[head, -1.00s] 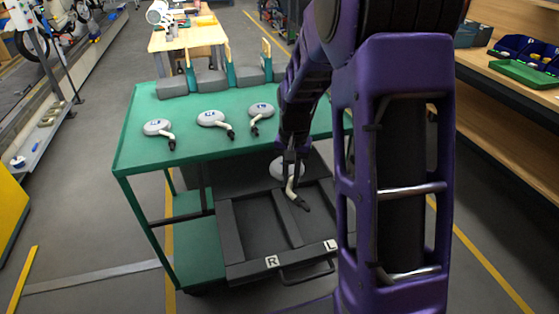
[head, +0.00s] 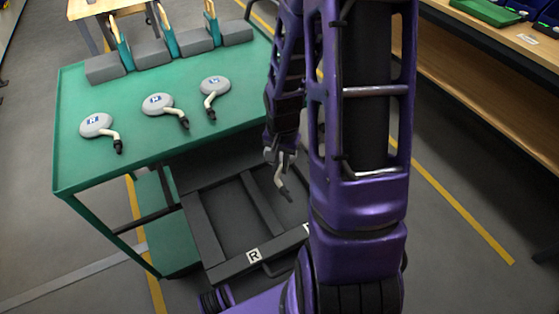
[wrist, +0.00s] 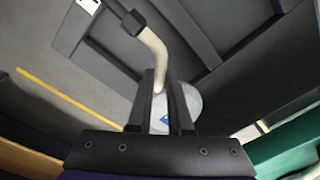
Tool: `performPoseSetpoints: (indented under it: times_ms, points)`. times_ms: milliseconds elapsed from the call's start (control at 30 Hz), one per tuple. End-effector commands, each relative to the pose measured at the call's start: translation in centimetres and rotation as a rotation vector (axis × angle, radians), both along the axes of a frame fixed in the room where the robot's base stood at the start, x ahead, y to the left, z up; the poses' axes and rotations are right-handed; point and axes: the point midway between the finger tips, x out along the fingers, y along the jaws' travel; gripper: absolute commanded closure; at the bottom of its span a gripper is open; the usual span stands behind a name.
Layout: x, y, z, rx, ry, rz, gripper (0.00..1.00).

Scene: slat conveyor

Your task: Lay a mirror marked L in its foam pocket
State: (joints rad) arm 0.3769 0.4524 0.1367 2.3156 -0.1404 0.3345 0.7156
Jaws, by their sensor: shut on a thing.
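My gripper (head: 281,150) is shut on a mirror (head: 282,178) above the dark foam tray (head: 195,225). In the head view the mirror's pale stem and black end hang below the fingers, over the tray's right part; its disc is mostly hidden. In the wrist view the fingers (wrist: 160,78) close around the mirror where the stem (wrist: 155,48) meets the grey disc (wrist: 188,104). A blue-and-white mark shows on the disc, but its letter is not readable. The tray has two pockets with a divider (head: 262,205) between them. A label R (head: 254,256) marks the left pocket.
Three grey mirrors, left (head: 96,125), middle (head: 158,104) and right (head: 215,85), lie on the green cart top (head: 75,160). Grey blocks (head: 150,53) line its back edge. A wooden shelf (head: 480,75) stands at right. My arm hides the tray's right side.

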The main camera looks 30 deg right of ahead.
Motion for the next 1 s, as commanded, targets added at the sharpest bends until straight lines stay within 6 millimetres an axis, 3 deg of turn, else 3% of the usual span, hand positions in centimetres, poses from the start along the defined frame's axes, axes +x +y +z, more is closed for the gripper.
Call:
performPoseSetpoints:
  times_ms: [267,1000]
  points:
    - [0.0,0.0,-1.5,-0.001,0.001,0.000,1.00]
    - [0.0,0.0,-8.9,0.000,0.000,0.001,1.00]
